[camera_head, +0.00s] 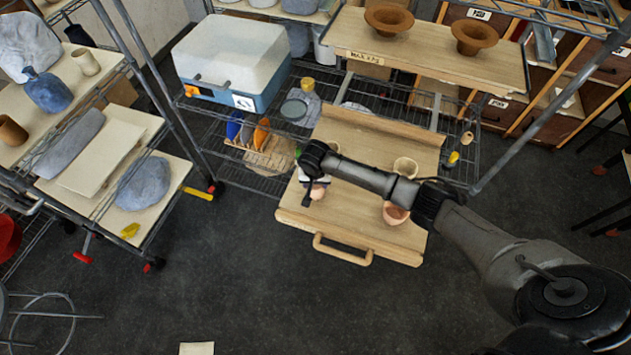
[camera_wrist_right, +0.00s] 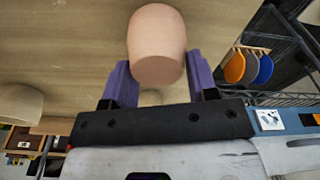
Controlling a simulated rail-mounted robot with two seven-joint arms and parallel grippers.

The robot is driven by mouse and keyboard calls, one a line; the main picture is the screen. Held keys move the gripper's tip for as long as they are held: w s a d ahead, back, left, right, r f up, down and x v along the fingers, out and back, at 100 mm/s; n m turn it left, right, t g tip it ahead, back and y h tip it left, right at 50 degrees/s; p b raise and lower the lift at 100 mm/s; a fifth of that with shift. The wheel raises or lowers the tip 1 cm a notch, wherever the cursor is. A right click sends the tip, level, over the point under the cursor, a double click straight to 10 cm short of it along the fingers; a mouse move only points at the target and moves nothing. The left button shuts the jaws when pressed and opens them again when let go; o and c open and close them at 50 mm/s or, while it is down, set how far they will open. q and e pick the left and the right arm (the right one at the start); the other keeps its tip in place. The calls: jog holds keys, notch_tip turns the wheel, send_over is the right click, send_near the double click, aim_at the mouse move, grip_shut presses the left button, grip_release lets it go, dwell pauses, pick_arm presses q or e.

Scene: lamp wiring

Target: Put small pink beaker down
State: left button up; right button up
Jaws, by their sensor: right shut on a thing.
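The small pink beaker (camera_wrist_right: 157,42) is between the two purple fingers of my right gripper (camera_wrist_right: 158,66), which are shut on it. Wooden board surface shows behind it in the wrist view. In the head view my right gripper (camera_head: 311,181) is over the left part of the wooden pull-out board (camera_head: 340,225), with a little of the pink beaker (camera_head: 318,191) showing below the wrist. I cannot tell whether the beaker's base touches the board. My left gripper is not in view.
Another pink beaker (camera_head: 396,214) and a cream beaker (camera_head: 405,167) stand on the board's right side, near my forearm. A wooden handle (camera_head: 343,255) is at the board's front edge. A shelf with two brown bowls (camera_head: 389,17) overhangs the back. The board's front middle is clear.

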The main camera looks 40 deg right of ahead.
jog(key=shift+f, duration=0.25)
jog(key=o, duration=1)
